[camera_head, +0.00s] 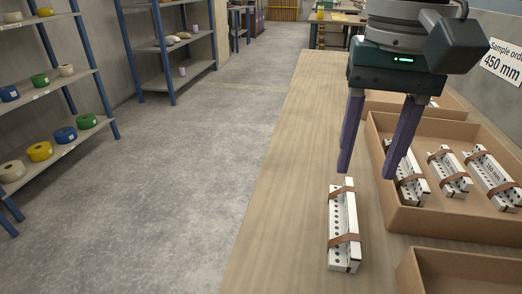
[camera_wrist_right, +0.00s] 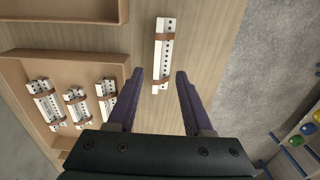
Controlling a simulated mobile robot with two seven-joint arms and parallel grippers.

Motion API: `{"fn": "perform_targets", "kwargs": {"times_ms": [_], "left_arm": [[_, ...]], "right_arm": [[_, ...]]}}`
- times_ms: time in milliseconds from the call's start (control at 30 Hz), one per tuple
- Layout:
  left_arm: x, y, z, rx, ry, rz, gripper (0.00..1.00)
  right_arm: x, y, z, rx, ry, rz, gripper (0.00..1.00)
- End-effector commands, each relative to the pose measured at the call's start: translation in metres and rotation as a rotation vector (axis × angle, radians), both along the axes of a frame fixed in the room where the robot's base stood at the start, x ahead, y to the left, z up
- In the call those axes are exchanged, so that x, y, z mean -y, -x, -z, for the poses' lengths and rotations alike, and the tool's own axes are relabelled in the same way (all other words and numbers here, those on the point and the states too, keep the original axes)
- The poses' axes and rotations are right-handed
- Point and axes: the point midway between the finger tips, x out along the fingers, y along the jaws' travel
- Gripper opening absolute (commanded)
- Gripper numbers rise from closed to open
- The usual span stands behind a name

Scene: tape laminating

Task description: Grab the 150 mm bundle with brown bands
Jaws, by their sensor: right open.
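A white bundle with two brown bands (camera_head: 343,222) lies alone on the wooden table, left of a cardboard box; it also shows in the right wrist view (camera_wrist_right: 163,52). Three more white bundles with brown bands lie in the box: a left one (camera_head: 411,188), a middle one (camera_head: 449,172) and a right one (camera_head: 489,172). No length marking is legible on any bundle. My right gripper (camera_head: 367,172) is open and empty above the table, near the lone bundle. In the right wrist view its fingertips (camera_wrist_right: 159,74) appear on either side of that bundle's near end. My left gripper is not in view.
The cardboard box (camera_head: 440,220) stands along the table's right side, with another box (camera_head: 462,272) nearer. Shelves with tape rolls (camera_head: 40,152) stand at left across the floor. The table (camera_head: 285,180) left of the lone bundle is clear.

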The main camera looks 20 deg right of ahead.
Motion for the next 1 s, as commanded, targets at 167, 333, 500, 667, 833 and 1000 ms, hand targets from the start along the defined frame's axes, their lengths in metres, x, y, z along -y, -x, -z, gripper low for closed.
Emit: {"fn": "perform_targets", "kwargs": {"times_ms": [167,333,500,667,833,1000], "left_arm": [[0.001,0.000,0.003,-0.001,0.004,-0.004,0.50],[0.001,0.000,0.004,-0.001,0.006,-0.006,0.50],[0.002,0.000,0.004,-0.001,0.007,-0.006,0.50],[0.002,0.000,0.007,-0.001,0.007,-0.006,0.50],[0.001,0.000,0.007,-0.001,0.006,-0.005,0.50],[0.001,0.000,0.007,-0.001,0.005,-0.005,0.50]], "right_arm": [[0.000,0.002,0.029,-0.006,0.000,-0.012,0.51],[0.000,0.001,0.045,-0.004,0.000,-0.011,0.51],[0.002,0.005,0.068,-0.006,-0.001,-0.009,0.51],[0.002,0.005,0.091,-0.003,-0.001,-0.009,0.51],[0.003,0.004,0.097,-0.001,-0.001,-0.010,0.51],[0.003,0.004,0.096,0.000,0.000,-0.010,0.48]]}}
